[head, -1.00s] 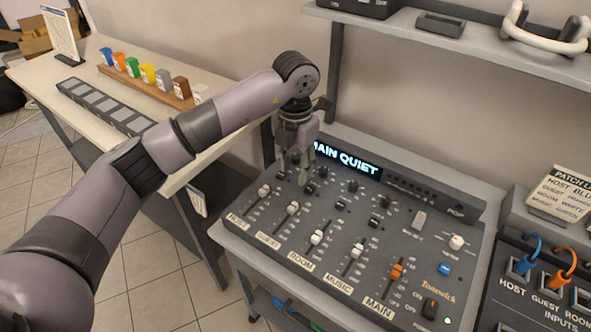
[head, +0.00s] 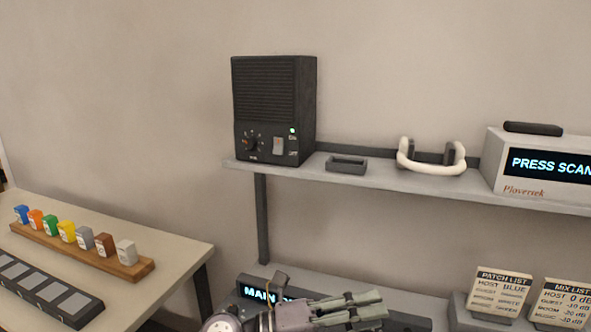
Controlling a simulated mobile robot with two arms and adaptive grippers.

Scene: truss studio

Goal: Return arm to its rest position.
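My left gripper (head: 378,304) shows at the bottom middle of the head view, its grey-green fingers pointing right. The fingers lie side by side with a narrow gap and nothing between them. It is in front of the mixing console (head: 248,291), whose lit display shows only "MAIN"; the gripper and the frame edge hide most of the console. Most of my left arm is below the frame. My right gripper is not in view.
A shelf (head: 390,184) above the console bears a black speaker (head: 275,110), a small dark tray (head: 346,164), a white headset (head: 431,160) and a "PRESS SCAN" box (head: 540,165). A left table (head: 165,243) holds colored blocks on a wooden rack (head: 80,250). Two list cards stand at right.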

